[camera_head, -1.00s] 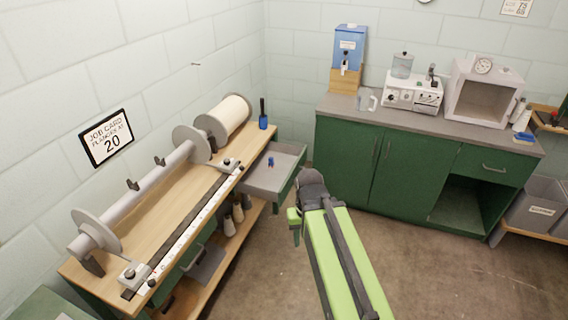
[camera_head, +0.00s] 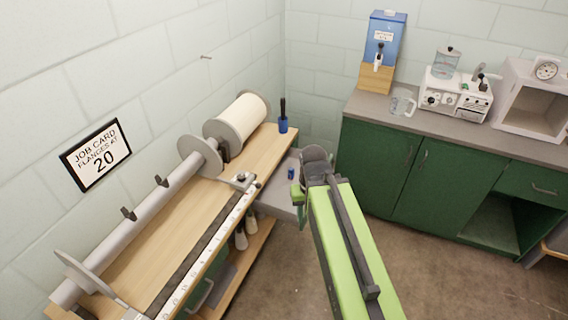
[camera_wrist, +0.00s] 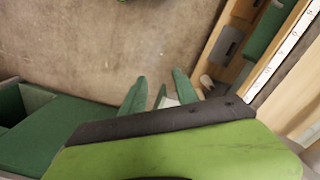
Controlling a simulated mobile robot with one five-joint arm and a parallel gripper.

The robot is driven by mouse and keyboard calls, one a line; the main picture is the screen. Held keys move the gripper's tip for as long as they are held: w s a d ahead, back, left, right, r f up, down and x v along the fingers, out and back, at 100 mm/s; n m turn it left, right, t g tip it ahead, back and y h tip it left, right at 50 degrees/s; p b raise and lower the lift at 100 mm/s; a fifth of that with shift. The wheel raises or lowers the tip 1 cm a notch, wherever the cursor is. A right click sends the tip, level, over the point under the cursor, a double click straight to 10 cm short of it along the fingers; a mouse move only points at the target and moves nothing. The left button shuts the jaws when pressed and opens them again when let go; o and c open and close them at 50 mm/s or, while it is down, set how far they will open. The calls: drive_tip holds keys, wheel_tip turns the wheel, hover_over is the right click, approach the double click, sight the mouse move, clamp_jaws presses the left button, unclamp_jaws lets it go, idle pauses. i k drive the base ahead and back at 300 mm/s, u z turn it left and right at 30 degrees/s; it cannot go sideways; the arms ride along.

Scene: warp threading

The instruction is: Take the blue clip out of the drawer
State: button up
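The blue clip (camera_head: 291,173) stands out as a small blue piece in the open grey drawer (camera_head: 270,200) below the bench's right end in the head view. My arm hides the drawer's right part and front. My gripper (camera_wrist: 159,78) shows in the wrist view as two dark green fingers spread apart with nothing held between them. A small pale and green bit, perhaps the drawer, shows between the fingers. The clip cannot be made out in the wrist view.
The wooden bench (camera_head: 190,225) carries a beam with flanges and a white spool (camera_head: 240,118). A blue-handled brush (camera_head: 283,118) stands at its far end. Green cabinets (camera_head: 440,185) stand at the right, with a glass mug (camera_head: 402,102) on top. Open floor lies between.

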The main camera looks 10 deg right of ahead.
sight(291, 170)
drive_tip(key=u, duration=2.35)
drive_tip(key=k, duration=0.1)
drive_tip(key=u, duration=2.3)
drive_tip(key=k, duration=2.7)
drive_tip(key=z, duration=1)
